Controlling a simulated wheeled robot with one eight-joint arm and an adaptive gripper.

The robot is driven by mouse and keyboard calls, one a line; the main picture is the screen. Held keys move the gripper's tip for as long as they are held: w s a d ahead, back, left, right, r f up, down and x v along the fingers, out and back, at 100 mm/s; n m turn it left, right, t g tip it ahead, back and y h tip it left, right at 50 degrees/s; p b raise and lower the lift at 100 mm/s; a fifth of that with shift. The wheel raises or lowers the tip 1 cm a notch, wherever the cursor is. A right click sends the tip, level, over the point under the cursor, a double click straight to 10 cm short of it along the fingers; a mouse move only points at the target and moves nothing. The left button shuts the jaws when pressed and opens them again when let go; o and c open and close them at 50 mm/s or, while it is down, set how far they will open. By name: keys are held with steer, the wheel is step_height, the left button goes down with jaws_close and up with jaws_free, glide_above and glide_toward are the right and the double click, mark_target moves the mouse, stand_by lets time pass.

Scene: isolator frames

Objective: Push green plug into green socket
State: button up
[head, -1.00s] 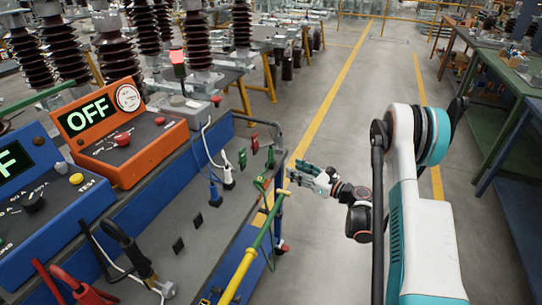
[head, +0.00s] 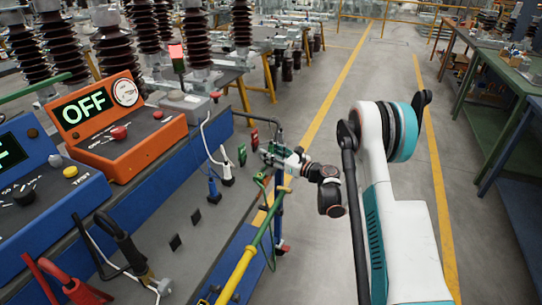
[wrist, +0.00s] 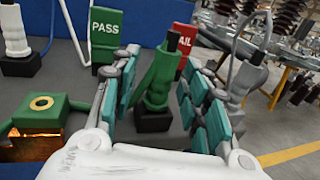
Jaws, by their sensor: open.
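A green plug (wrist: 157,78) stands on a dark square base (wrist: 152,119) in the middle of the wrist view, leaning slightly, with a dark tip on top. The base looks like its socket; I cannot tell how deep the plug sits. My gripper (wrist: 160,72) is open, one teal-padded finger on each side of the plug, with gaps showing. In the head view, my gripper (head: 272,153) is at the right end of the grey panel, hiding the plug. A green block with a brass-rimmed hole (wrist: 40,105) is at left in the wrist view.
A green PASS sign (wrist: 107,34) and a red FAIL sign (wrist: 182,42) stand behind the plug. A white plug (wrist: 14,35) is at left; a grey plug (wrist: 247,75) is beyond the right finger.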

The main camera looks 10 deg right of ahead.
jaws_close()
steer(key=shift+r, duration=0.15)
step_height(320, 180, up, 20)
steer(key=p, duration=0.7)
